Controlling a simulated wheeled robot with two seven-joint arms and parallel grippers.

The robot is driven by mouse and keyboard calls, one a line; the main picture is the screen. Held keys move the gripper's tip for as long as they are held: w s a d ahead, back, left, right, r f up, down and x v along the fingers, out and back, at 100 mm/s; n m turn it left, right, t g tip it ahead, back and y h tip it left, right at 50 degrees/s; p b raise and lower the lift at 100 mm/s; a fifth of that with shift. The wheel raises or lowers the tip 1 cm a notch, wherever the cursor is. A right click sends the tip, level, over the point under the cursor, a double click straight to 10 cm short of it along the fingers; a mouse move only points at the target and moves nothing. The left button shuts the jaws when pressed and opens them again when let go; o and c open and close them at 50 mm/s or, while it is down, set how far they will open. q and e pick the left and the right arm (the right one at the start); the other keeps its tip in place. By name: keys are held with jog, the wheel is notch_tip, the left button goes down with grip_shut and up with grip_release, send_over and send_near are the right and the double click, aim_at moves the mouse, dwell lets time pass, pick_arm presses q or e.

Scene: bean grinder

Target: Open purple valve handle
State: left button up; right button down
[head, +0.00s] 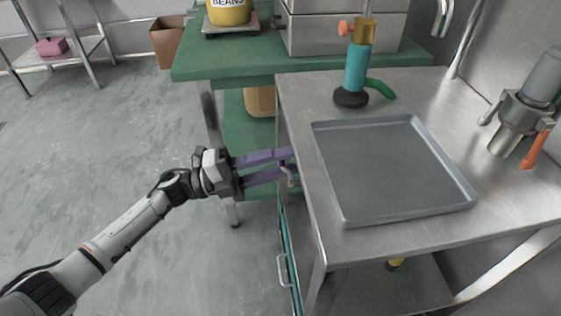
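My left gripper (290,163) reaches in from the left to the left side of the steel table (297,195). Its two long purple-grey fingers are apart and roughly parallel, with their tips at the table's side. My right gripper is not in view.
A grey tray (330,190) lies on the steel table. Behind it stands a teal and gold device (355,68) with orange and green handles. A grey metal device (522,115) with an orange handle is at right. A green table (215,63) stands behind. Floor at left is clear.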

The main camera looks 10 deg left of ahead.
pick_arm(q)
jog(key=v, duration=1)
